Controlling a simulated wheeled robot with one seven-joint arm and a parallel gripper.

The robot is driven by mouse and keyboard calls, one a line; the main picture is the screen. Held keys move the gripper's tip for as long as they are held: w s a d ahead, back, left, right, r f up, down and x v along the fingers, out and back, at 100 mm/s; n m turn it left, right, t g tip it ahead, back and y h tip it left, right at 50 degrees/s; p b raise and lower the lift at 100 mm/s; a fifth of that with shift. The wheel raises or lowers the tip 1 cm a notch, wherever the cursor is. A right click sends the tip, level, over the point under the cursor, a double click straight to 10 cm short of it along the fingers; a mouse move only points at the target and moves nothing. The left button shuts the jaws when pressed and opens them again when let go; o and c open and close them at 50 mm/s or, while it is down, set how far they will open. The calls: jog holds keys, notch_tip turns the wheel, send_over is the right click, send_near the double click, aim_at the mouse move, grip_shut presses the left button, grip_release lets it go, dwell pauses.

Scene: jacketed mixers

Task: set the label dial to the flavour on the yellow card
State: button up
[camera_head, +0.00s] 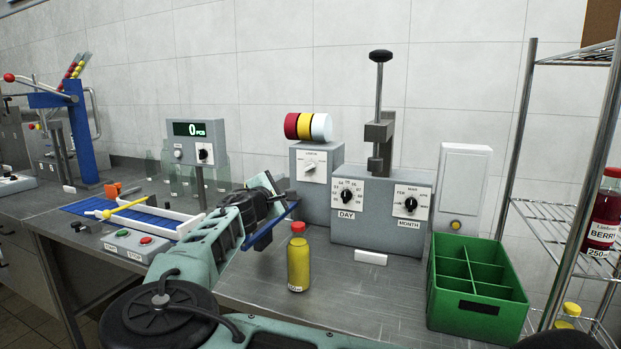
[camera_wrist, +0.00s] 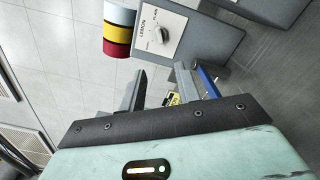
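The label dial (camera_head: 311,165) is a pale knob on a white plate on the front of a grey box. In the wrist view the dial (camera_wrist: 162,36) has LEMON and PLAIN readable beside it; a third word is too small, and I cannot tell which word the knob points to. My gripper (camera_wrist: 160,72) is open and empty, its fingers apart, short of the dial. In the head view my gripper (camera_head: 284,190) is left of and below the dial, partly hidden by my arm. A small yellow patch with dark marks (camera_wrist: 172,98) shows between the fingers; I cannot tell if it is the card.
Red, yellow and white rolls (camera_head: 307,126) sit on the dial's box. A DAY and MONTH stamping machine (camera_head: 380,210) stands to its right. A yellow bottle with red cap (camera_head: 298,262) stands in front. A green crate (camera_head: 474,310) and wire shelf (camera_head: 560,235) are at right.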

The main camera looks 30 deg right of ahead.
aim_at(308, 169)
jog(key=p+x, duration=0.3)
jog(key=x, duration=1.4)
jog(key=shift+w+d, duration=0.1)
jog(key=shift+d, duration=0.05)
jog(key=shift+c, duration=0.3)
grip_shut()
